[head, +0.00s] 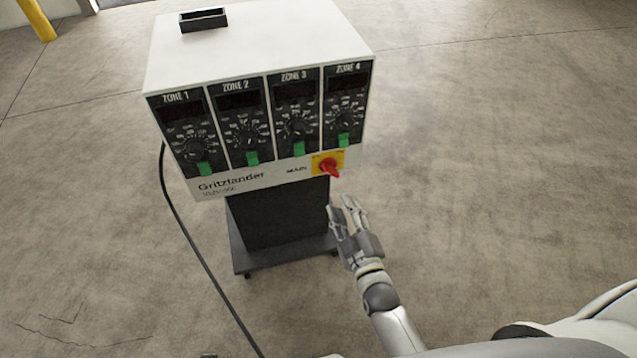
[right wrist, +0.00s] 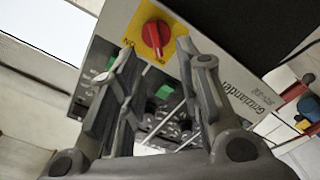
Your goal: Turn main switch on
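The main switch (head: 328,167) is a red rotary knob on a yellow plate, at the lower right of the white control box's (head: 245,183) front, beside the word MAIN. In the right wrist view the red knob (right wrist: 156,34) shows beyond the fingertips, with ON lettering near it. My right gripper (head: 346,205) is below and slightly right of the knob, apart from it. Its fingers (right wrist: 157,58) are spread open with nothing between them. My left gripper is not in view.
The box carries zone panels with dials and green switches (head: 252,158). It stands on a dark pedestal with a wheeled base (head: 283,252). A black cable (head: 196,245) runs down its left side. The concrete floor (head: 480,170) to the right is clear.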

